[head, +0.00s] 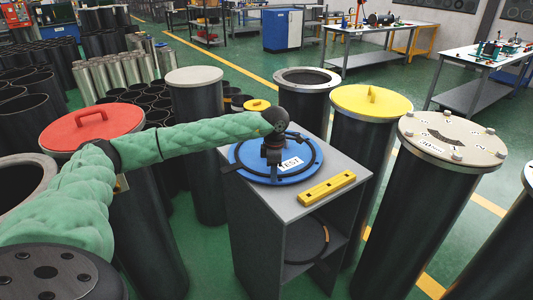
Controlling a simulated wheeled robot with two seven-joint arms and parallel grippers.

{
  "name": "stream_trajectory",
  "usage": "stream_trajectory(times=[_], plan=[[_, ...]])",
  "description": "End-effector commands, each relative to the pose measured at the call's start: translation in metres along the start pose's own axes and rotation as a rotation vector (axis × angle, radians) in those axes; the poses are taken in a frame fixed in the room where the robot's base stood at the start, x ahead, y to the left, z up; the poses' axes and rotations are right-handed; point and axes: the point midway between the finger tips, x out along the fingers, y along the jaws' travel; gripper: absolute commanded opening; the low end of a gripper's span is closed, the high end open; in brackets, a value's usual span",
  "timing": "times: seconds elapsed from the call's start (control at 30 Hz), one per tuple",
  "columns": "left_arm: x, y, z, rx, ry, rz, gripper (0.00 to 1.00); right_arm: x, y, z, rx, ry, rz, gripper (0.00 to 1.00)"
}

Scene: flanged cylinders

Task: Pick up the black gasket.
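A thin black gasket (317,153) lies as a ring on a blue round cover (243,168) with a white TEST label (291,163). The cover rests on top of a grey cabinet (258,193). My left gripper (273,160) reaches in from the left and points down over the cover, inside the ring's outline. Its fingers are small and dark against the ring, so I cannot tell whether they are open, shut or touching it. My arm and gripper hide part of the ring. My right gripper is not in view.
A yellow level (327,187) lies on the cabinet's front right. A dark ring-shaped piece (307,240) is on its lower shelf. Tall black cylinders stand close around, with red (92,127), yellow (371,101) and beige (453,138) lids and an open flange (307,76).

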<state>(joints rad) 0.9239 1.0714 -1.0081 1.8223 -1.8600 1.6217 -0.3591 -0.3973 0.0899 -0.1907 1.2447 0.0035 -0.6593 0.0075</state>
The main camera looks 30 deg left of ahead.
Motion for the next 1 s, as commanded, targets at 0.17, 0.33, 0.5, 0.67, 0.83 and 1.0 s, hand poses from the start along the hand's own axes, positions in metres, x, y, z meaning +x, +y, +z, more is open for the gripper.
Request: stream_trajectory(times=[0.17,0.33,0.5,0.67,0.83,1.0], plan=[[0.0016,-0.0001,0.0001,0.0,0.0,0.0,0.38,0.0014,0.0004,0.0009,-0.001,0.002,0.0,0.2],[0.0016,-0.0001,0.0002,0.0,0.0,0.0,0.38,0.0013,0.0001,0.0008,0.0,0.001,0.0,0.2],[0.0024,-0.0001,0.0002,0.001,0.0,0.0,0.38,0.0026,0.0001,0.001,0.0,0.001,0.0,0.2],[0.0021,-0.0001,0.0001,0.0,0.0,0.0,0.2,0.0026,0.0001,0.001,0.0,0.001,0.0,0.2],[0.0022,-0.0001,0.0001,0.0,0.0,0.0,0.0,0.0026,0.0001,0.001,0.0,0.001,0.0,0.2],[0.0019,0.0,0.0002,0.0,0.0,0.0,0.0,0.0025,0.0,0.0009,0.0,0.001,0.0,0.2]])
